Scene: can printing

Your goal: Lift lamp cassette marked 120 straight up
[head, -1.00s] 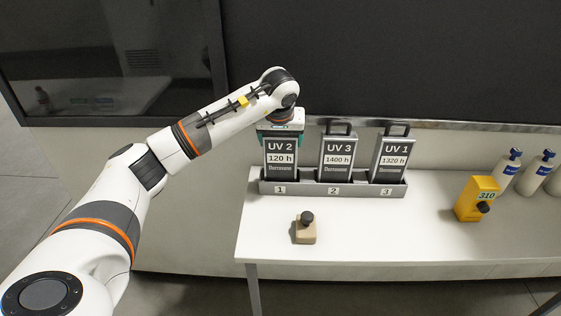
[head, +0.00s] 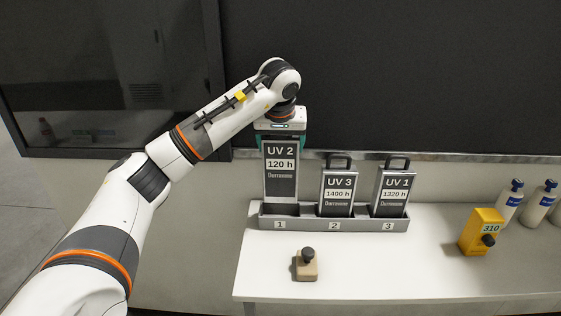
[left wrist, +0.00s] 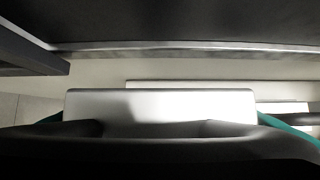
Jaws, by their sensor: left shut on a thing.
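The lamp cassette labelled UV 2, 120 h (head: 281,182) is a dark upright panel with a light frame. My left gripper (head: 281,140) is shut on its top from above. The cassette hangs upright over slot 1 of the grey rack (head: 345,226). Most of it shows above the rack, and its lower end is at the slot's opening; I cannot tell whether it is fully clear. In the left wrist view the cassette's pale top (left wrist: 160,105) fills the middle, with the dark handle in front. My right gripper is not in view.
Cassettes UV 3, 1400 h (head: 338,200) and UV 1, 1320 h (head: 390,200) stand in slots 2 and 3. A small beige block with a black knob (head: 306,268), a yellow 310 device (head: 481,235) and white bottles (head: 540,205) are on the white table (head: 385,275).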

